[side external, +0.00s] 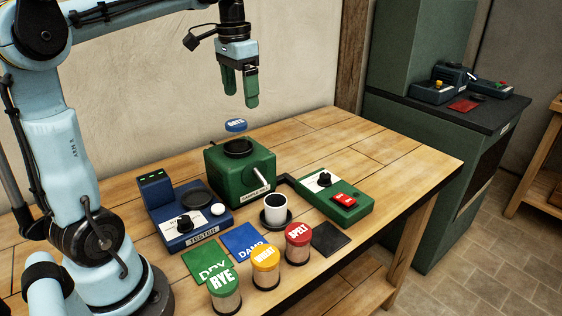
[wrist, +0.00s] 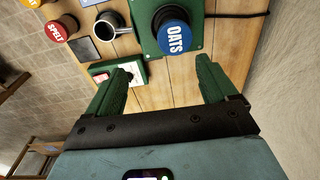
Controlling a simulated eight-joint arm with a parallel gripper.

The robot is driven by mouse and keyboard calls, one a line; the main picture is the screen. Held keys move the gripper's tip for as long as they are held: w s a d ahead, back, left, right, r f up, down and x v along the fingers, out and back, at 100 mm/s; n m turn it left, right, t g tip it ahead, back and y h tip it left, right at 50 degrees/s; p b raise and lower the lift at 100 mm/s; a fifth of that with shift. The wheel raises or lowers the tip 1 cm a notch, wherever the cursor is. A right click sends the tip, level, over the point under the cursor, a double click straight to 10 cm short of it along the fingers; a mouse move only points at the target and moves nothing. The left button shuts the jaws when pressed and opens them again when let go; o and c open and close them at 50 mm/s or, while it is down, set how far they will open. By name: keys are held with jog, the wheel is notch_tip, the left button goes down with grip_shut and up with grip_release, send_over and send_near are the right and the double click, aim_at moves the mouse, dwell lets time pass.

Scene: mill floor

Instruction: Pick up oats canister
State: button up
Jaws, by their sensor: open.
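A blue tester (side external: 188,215), a white cup (side external: 275,212) on a dark saucer and a green switch box (side external: 338,195) stand near the sampler. Rye (side external: 224,290), wheat (side external: 265,265) and spelt (side external: 298,240) canisters stand at the front. The table's back right is clear.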

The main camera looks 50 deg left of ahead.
aim_at(236, 123)
jog(key=shift+a+r+g, duration=0.15)
jog(key=shift+a+g, duration=0.05)
jog(key=shift+a, duration=0.35)
jog(key=shift+a+r+g, duration=0.15)
jog(key=shift+a+g, duration=0.05)
jog(key=shift+a, duration=0.45)
notch_tip(236, 123, down, 7)
jog(key=shift+r, duration=0.2)
jog(key=shift+s+a+f, duration=0.1)
jog(key=shift+a+f, duration=0.05)
jog(key=shift+f, duration=2.55)
jog(key=c, duration=1.3)
jog(key=shift+r, duration=0.1)
